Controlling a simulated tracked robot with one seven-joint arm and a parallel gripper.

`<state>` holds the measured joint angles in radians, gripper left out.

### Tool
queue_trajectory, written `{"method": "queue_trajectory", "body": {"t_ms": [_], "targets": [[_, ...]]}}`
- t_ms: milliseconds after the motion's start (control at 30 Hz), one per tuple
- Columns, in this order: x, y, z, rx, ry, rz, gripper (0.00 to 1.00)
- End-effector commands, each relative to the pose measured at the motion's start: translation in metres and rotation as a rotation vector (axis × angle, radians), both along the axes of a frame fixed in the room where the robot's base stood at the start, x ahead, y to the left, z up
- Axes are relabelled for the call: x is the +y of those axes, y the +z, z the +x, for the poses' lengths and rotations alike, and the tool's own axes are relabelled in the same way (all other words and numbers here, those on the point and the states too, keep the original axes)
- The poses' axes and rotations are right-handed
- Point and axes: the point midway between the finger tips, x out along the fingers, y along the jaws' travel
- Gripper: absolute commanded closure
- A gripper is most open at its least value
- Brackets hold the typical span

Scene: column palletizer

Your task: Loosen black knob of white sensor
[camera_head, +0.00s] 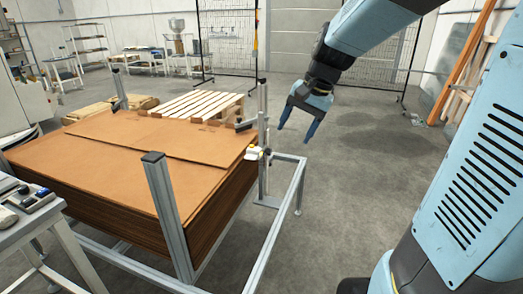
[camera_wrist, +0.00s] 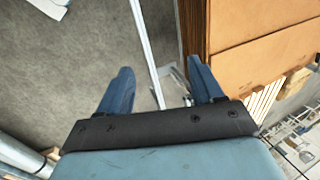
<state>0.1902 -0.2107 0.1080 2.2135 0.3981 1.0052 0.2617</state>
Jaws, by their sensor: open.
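In the wrist view my gripper (camera_wrist: 160,67) has blue fingers spread wide. Small metal parts show near the right finger, partly hidden by it; I cannot make out the knob there.
The brown cardboard stack (camera_head: 95,160) stands inside a metal frame (camera_head: 276,235) with upright posts (camera_head: 167,215). A wooden pallet (camera_head: 197,105) lies behind it. A side table (camera_head: 30,220) with tools is at the left. The floor right of the frame is clear.

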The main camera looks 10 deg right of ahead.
Motion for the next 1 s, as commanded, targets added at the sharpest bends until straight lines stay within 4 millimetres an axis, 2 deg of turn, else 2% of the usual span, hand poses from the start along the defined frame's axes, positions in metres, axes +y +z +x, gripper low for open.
{"method": "queue_trajectory", "body": {"t_ms": [100, 567, 1000], "targets": [[0.001, -0.012, 0.030, 0.065, -0.072, 0.078, 0.34], [-0.004, -0.067, 0.138, 0.308, -0.356, 0.393, 0.34], [-0.032, -0.138, 0.234, 0.547, -0.630, 0.727, 0.34]]}}
